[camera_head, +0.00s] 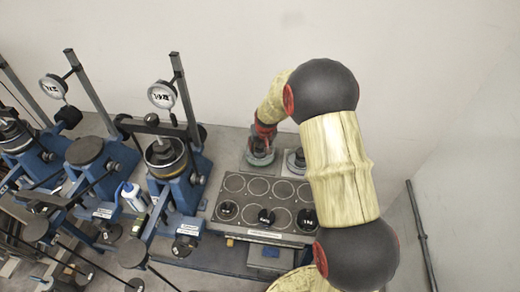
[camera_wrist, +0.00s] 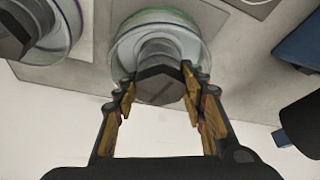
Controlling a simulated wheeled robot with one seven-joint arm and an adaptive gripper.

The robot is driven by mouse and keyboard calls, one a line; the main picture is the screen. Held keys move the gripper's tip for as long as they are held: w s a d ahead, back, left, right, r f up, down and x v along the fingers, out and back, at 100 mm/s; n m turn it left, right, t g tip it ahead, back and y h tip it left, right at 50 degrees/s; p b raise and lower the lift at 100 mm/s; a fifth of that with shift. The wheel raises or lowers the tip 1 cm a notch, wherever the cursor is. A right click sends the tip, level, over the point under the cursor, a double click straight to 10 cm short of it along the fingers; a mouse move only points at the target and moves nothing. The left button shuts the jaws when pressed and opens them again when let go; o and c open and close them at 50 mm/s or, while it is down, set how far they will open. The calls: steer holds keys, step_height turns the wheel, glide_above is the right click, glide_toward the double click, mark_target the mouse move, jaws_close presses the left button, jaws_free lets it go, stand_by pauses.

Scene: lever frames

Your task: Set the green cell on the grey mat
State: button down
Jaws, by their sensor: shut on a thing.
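The green cell (camera_wrist: 158,22) is a clear round vessel with a green rim and a dark grey hexagonal knob. In the head view the cell (camera_head: 261,158) is at the back of the bench, under my gripper (camera_head: 263,139). In the wrist view my gripper (camera_wrist: 158,82) has one finger on each side of the knob and is shut on it. What looks like the grey mat (camera_head: 251,169) shows as a flat patch around and below the cell, partly hidden by it. I cannot tell whether the cell touches the surface.
A second cell (camera_head: 295,161) with a blue-purple rim (camera_wrist: 52,50) stands close beside the green one. In front is a grey tray (camera_head: 244,214) with round places, some holding dark items. Blue lever frames (camera_head: 178,190) with dials fill the left. A wall stands behind.

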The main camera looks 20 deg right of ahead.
steer(key=shift+w+f, duration=0.1)
steer(key=shift+f, duration=0.75)
steer(key=shift+f, duration=0.15)
steer(key=c, duration=1.1)
jaws_free()
steer(key=shift+f, duration=0.1)
